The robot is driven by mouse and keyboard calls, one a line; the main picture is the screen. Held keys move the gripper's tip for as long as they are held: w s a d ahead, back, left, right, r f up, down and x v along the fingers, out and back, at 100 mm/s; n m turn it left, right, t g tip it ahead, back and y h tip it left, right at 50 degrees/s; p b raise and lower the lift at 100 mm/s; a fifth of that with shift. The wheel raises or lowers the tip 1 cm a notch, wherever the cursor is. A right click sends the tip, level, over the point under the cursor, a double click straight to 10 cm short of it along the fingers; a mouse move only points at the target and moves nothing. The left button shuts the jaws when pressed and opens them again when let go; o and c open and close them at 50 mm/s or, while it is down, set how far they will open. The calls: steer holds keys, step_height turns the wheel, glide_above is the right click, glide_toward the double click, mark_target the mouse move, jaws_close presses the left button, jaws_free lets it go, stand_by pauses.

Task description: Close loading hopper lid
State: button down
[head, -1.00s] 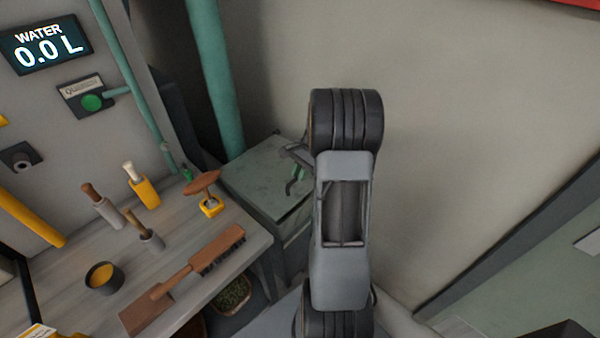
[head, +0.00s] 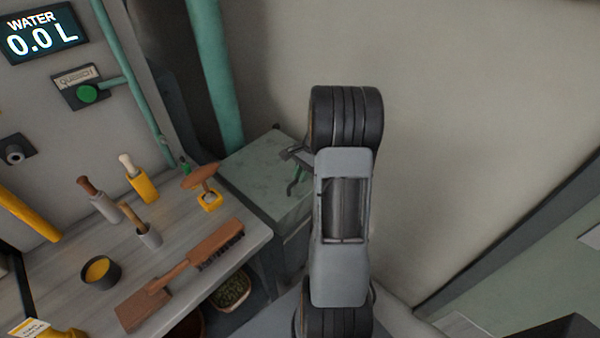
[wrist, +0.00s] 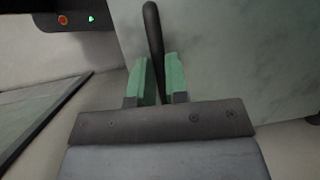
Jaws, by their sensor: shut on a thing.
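The loading hopper appears to be the grey-green box (head: 262,165) beside the bench, and its flat top shows as closed or nearly closed; I cannot tell whether it sits fully down. In the wrist view a pale green, marbled panel (wrist: 225,60), likely the lid, fills the upper right. A dark bar handle (wrist: 152,30) stands in front of it. My gripper (wrist: 160,75) has its green fingers on both sides of the handle and is shut on it. In the head view my gripper (head: 296,178) is at the box's right side, partly hidden by my arm.
A bench (head: 75,295) at left holds a brush (head: 180,275), a dark cup (head: 100,272) and several handled tools. A green pipe (head: 215,80) rises behind the box. A wall stands behind my arm. A dark-edged panel (head: 540,250) is at right.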

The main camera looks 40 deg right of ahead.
steer(key=c, duration=1.4)
jaws_free()
steer(key=shift+s+f, duration=0.2)
steer(key=shift+f, duration=0.15)
steer(key=shift+c, duration=0.2)
steer(key=o, duration=0.3)
steer(key=shift+r, duration=0.1)
steer(key=v, duration=1.3)
steer(key=shift+w+d+r, duration=0.1)
steer(key=shift+d+r, duration=0.1)
steer(key=shift+r, duration=0.15)
